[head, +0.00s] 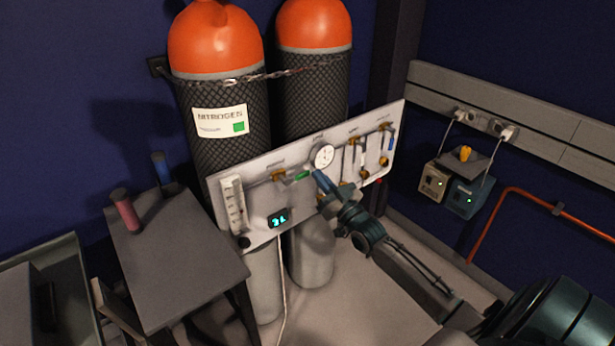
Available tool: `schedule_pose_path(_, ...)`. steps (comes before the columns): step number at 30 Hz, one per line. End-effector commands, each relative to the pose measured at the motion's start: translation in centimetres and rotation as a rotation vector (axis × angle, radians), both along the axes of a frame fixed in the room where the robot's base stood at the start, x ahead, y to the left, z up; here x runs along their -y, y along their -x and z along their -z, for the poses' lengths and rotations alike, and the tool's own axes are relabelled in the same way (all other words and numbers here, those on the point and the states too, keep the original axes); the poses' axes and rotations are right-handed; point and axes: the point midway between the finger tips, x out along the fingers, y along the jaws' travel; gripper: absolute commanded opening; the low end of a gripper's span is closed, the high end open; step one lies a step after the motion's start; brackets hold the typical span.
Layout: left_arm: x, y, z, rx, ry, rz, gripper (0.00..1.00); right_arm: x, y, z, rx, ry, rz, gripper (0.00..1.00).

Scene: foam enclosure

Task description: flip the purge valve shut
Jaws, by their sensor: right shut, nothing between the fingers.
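A pale panel (258,207) in front of two gas cylinders carries several valves with small labels too blurred to read, so I cannot tell by label which is the purge valve. A brass valve (279,175) at the panel's left has a green-tipped lever (302,176) pointing right. My right gripper (321,182) is shut and empty, its tips close to the lever's right end, below the gauge; I cannot tell whether they touch. More brass valves (384,161) sit at the panel's right, one with a blue lever (391,139). My left gripper is out of view.
Two orange-topped cylinders (217,40) stand behind the panel, the left one labelled nitrogen. A dark table (185,275) stands at left; floor shows below the panel.

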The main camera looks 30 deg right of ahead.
Motion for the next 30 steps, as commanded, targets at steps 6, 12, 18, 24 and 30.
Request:
schedule_pose_path(6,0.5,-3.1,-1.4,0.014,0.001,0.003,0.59,-0.2,-3.5,-1.0,0.003,0.0,0.002,0.0)
schedule_pose_path(12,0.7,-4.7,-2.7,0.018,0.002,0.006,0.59,-0.4,-5.7,-1.8,0.001,0.001,0.001,0.0)
schedule_pose_path(18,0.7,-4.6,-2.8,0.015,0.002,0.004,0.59,-0.4,-5.8,0.7,-0.003,-0.002,0.001,0.0)
schedule_pose_path(24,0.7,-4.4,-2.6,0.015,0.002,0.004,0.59,-0.5,-5.8,1.9,-0.001,-0.001,0.001,0.0)
schedule_pose_path(30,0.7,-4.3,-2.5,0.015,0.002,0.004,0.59,-0.5,-5.8,2.0,-0.001,0.0,0.001,0.0)
